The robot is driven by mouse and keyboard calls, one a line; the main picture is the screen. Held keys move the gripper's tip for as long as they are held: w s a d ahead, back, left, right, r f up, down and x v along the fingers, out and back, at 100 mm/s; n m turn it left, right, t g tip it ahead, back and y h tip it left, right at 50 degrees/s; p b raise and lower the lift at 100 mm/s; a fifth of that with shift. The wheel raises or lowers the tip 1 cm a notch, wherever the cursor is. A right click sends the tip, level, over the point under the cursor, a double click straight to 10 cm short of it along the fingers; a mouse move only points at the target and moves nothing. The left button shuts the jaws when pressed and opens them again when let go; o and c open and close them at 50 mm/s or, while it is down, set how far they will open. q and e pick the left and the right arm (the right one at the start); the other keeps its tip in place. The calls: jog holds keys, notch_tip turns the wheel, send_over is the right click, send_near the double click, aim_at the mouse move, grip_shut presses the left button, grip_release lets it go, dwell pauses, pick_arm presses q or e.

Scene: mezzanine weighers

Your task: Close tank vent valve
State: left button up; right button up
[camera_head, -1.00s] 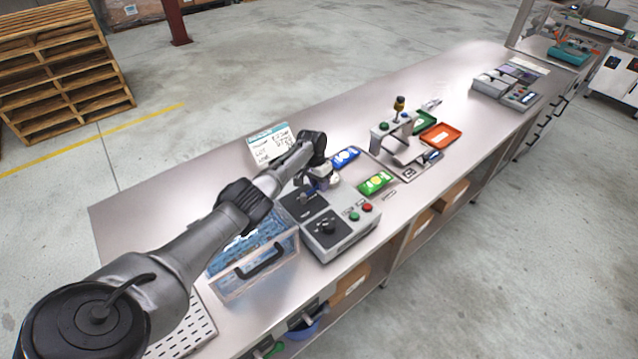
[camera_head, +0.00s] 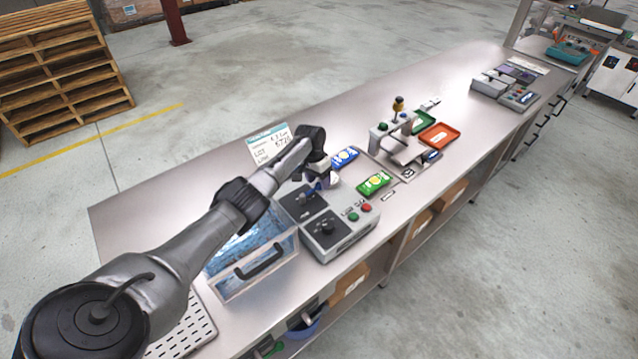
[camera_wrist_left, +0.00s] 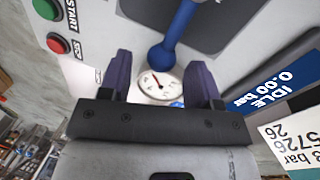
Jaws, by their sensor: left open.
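A grey control unit (camera_head: 340,240) stands on the bench with a black knob and green and red buttons. A blue lever with a round ball end (camera_wrist_left: 180,28) fills the top middle of the left wrist view; it is probably the vent valve handle. A small part of it shows in the head view (camera_head: 317,187). A white round gauge (camera_wrist_left: 157,86) lies behind it. My left gripper (camera_wrist_left: 161,78) is open, its two dark fingers on either side of the gauge and the ball end; contact cannot be told. In the head view the gripper (camera_head: 322,178) hangs over the unit's back part. My right gripper is not in view.
A clear case with blue contents (camera_head: 250,262) stands left of the unit. A white card (camera_head: 268,147) stands behind the arm. Blue (camera_head: 344,158) and green (camera_head: 374,184) packets, a small stand (camera_head: 405,150) and an orange tray (camera_head: 440,134) lie to the right. The bench's far left is clear.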

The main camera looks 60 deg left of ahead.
pick_arm(q)
notch_tip(320, 180, up, 12)
jog(key=a, duration=0.2)
jog(key=shift+s+f+p, duration=0.15)
jog(key=shift+s+p, duration=0.15)
jog(key=shift+a, duration=0.1)
jog(key=shift+w, duration=0.1)
dwell(0.4)
